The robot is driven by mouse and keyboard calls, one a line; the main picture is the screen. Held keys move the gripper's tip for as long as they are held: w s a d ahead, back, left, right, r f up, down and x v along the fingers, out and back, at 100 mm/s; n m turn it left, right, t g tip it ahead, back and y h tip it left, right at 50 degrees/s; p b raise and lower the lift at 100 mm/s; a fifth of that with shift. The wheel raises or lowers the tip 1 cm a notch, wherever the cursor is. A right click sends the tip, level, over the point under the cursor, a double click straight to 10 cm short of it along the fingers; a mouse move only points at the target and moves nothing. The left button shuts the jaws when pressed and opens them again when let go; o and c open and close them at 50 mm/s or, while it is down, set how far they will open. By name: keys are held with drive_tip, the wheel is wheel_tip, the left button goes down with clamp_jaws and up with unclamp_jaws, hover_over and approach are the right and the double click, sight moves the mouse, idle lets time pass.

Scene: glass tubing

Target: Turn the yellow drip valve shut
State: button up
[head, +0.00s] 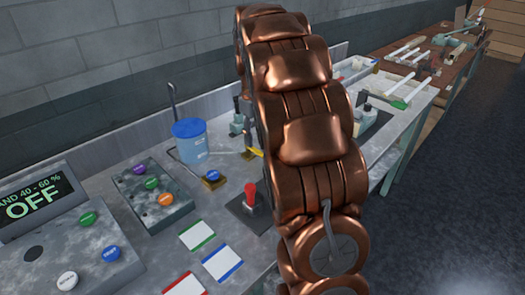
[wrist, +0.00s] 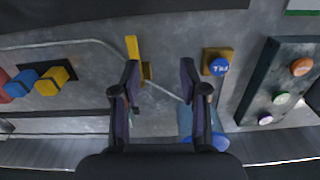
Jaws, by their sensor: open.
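The yellow drip valve shows in the wrist view as a flat yellow lever (wrist: 132,46) with a small yellow body beside it. Its lever points up in the picture, near the left fingertip. In the head view, a bit of the yellow valve (head: 258,153) shows beside my copper arm, which hides the rest. My gripper (wrist: 160,70) is open, with nothing between its fingers but the grey bench and a thin pale tube. The lever lies toward the left finger; I cannot tell whether they touch. My gripper is hidden behind my arm in the head view.
A red joystick (head: 250,195), a button box (head: 152,195) and an OFF display (head: 30,207) sit nearer. Red, blue and yellow blocks (wrist: 40,82) lie left in the wrist view.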

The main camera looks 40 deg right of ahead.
drive_tip(key=w+d, duration=0.1)
drive_tip(key=d, duration=0.1)
drive_tip(key=w+d+f, duration=0.1)
drive_tip(key=d, duration=0.1)
drive_tip(key=shift+w, duration=0.2)
drive_tip(key=shift+w+d+f, duration=0.15)
drive_tip(key=shift+d+f, duration=0.05)
drive_tip(key=shift+f, duration=0.05)
drive_tip(key=shift+f+p, duration=0.85)
drive_tip(key=shift+f, duration=2.9)
drive_tip(key=shift+c, duration=0.3)
clamp_jaws()
